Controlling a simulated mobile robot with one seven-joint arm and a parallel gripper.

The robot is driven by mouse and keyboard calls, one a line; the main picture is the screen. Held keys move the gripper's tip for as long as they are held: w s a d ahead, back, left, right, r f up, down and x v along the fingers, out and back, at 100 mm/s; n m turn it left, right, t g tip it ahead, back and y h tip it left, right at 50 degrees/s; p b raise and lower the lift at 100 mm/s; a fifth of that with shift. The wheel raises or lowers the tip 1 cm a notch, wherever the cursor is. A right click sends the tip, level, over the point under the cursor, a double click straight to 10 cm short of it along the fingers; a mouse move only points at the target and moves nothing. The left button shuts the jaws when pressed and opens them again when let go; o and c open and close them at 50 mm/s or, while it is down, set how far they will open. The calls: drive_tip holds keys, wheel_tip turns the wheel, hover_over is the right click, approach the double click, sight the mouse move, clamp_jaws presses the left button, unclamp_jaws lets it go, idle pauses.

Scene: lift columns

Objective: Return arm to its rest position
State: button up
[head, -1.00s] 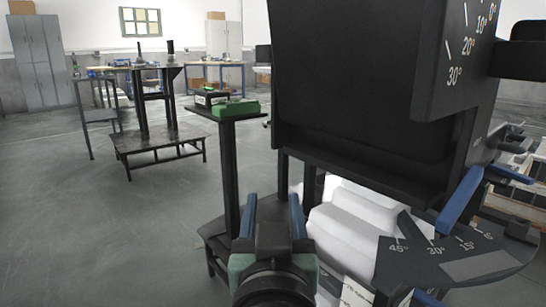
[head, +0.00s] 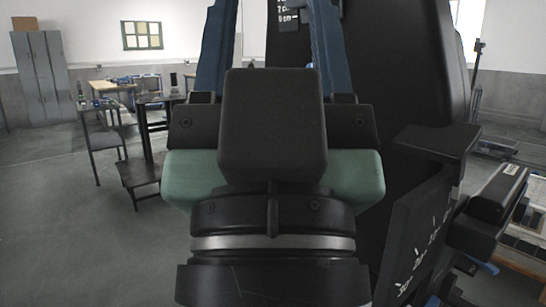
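My gripper (head: 268,40) fills the middle of the head view, close to the camera and pointing up and away. Its two blue fingers stand wide apart, and their tips run out of the top of the picture. I see nothing held between the visible parts of the fingers. The dark block, green sides and round black wrist below them are my own. My arm's lower links are out of view, and the gripper hides much of the scene behind it.
A large black panel (head: 400,90) stands close behind and right of my gripper. A black plate with white angle marks (head: 425,245) is at the lower right. A dark stand (head: 147,130) and a grey cabinet (head: 42,78) are at the left. The left floor (head: 70,230) is clear.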

wheel_tip(320, 180, up, 23)
drive_tip(key=p, duration=2.1)
drive_tip(key=shift+r, duration=0.2)
drive_tip(key=shift+f, duration=0.1)
